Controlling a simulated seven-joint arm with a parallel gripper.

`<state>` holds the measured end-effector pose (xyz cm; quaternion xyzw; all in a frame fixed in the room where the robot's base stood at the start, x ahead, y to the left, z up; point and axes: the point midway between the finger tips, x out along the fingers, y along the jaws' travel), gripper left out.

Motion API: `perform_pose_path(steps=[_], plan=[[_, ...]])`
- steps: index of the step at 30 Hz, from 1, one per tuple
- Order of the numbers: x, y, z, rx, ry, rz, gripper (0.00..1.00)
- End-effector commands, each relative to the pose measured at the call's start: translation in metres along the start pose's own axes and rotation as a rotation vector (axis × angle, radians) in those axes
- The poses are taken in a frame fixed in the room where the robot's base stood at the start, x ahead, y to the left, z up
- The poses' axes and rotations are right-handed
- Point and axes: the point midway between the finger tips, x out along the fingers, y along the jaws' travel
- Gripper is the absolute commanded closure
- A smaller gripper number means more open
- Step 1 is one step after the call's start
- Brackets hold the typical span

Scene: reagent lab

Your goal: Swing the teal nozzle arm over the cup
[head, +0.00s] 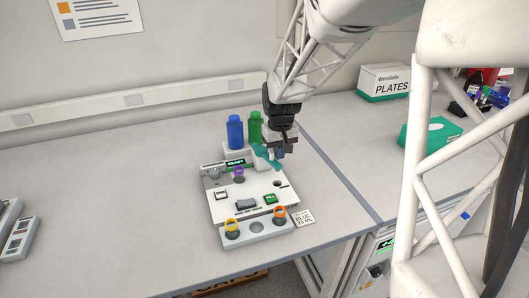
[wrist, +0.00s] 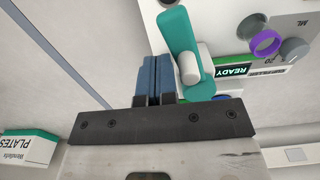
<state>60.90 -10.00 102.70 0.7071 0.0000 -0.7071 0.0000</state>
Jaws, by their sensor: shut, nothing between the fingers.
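The teal nozzle arm (head: 266,156) is on top of the white dispenser (head: 257,190), towards its back right in the head view. In the wrist view the teal arm (wrist: 178,30) lies just right of my fingers, with a white cylinder (wrist: 190,66) at its side. A purple-ringed cup (head: 238,172) stands on the dispenser deck left of the arm; its purple ring (wrist: 265,43) shows in the wrist view, apart from the arm. My gripper (head: 281,152) is shut and empty beside the teal arm; its blue fingers (wrist: 152,75) are together. I cannot tell if they touch the arm.
A blue bottle (head: 235,132) and a green bottle (head: 255,127) stand behind the dispenser. Yellow-ringed (head: 232,229) and orange-ringed (head: 280,215) cups sit in its front rack, with a card (head: 304,216) beside it. The display (wrist: 232,70) reads READY.

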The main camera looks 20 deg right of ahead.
Motion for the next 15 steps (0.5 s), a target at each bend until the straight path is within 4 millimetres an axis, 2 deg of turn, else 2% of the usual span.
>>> perform_pose_path(steps=[15], plan=[[0.0,-0.017,0.005,-0.001,0.0,0.0,1.0]])
